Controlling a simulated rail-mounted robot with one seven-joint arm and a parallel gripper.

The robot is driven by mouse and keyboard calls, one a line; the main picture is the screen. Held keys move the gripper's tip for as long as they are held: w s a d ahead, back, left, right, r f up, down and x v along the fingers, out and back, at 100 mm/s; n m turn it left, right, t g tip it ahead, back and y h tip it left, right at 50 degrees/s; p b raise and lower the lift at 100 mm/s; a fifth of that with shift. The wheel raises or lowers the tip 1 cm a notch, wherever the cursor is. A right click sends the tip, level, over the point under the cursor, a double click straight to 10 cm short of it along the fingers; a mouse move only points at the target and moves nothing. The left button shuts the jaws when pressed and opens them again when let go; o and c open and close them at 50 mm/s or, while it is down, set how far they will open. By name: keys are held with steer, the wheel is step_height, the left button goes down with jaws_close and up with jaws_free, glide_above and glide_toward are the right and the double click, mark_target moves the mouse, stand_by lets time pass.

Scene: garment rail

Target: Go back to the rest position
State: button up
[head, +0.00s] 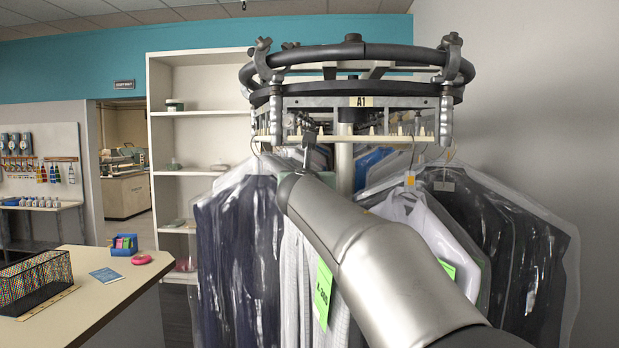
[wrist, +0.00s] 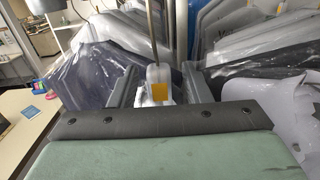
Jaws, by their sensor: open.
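My arm (head: 385,255) reaches from the lower right up to the front of the garment rail (head: 350,52). Its far end is among the hanging garments, just under the label A1. The end of my gripper is mostly hidden behind the arm in the head view. In the wrist view a green pad with a dark studded edge, which looks like part of my gripper (wrist: 160,150), fills the bottom. The gripper is open and I see nothing held. Just beyond the pad, a hanger neck with an orange tag (wrist: 159,89) hangs from a thin rod. Whether they touch I cannot tell.
Bagged dark garments (head: 235,260) hang left of my arm, and more bagged garments (head: 500,235) hang right. A striped garment with a green tag (head: 322,290) hangs close under the arm. A counter (head: 110,305) with a wire basket (head: 38,278) stands at the left.

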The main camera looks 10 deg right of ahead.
steer(key=shift+w, duration=0.15)
jaws_close()
steer(key=shift+r, duration=0.2)
steer(key=shift+r+p, duration=1.6)
steer(key=shift+p, duration=0.15)
steer(key=b+v, duration=0.1)
steer(key=v, duration=0.6)
steer(key=shift+b, duration=0.4)
